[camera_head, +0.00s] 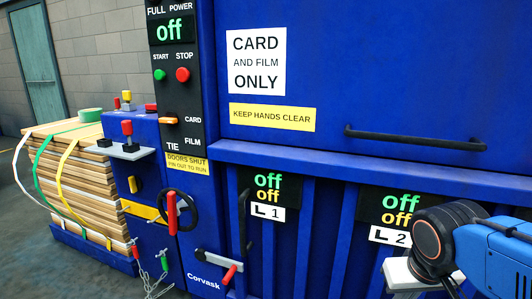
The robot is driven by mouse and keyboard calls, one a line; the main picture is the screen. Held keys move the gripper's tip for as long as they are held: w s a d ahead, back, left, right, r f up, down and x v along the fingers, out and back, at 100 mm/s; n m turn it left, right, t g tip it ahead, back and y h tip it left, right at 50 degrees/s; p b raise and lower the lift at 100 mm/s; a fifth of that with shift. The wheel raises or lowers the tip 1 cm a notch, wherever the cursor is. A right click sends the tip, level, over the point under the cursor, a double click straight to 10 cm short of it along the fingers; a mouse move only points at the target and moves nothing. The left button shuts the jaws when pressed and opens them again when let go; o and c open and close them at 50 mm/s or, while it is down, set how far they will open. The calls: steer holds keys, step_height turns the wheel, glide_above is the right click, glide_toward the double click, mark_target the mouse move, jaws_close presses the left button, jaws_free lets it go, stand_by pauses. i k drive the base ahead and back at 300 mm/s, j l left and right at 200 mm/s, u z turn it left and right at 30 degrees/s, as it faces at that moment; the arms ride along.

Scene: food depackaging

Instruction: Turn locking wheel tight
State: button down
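The locking wheel (196,214) is a dark ring on the lower front of the blue baler, left of centre. A red upright handle (172,212) stands at the wheel's left side and covers part of it. I cannot tell how tight the wheel is. Part of my arm (490,262) shows at the lower right, well away from the wheel. No gripper fingers show, so I cannot see whether they are open or shut.
The blue baler (290,155) fills the middle and right, with a dark bar (415,140) across its upper door. A red-handled lever (229,274) sits below right of the wheel. A strapped cardboard stack (80,180) stands at left.

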mark_target(175, 209)
steer(key=i+j+u, duration=0.1)
steer(key=u, duration=0.25)
steer(key=i+u, duration=0.2)
steer(key=u, duration=0.2)
steer(key=i+u, duration=0.15)
steer(key=u, duration=0.2)
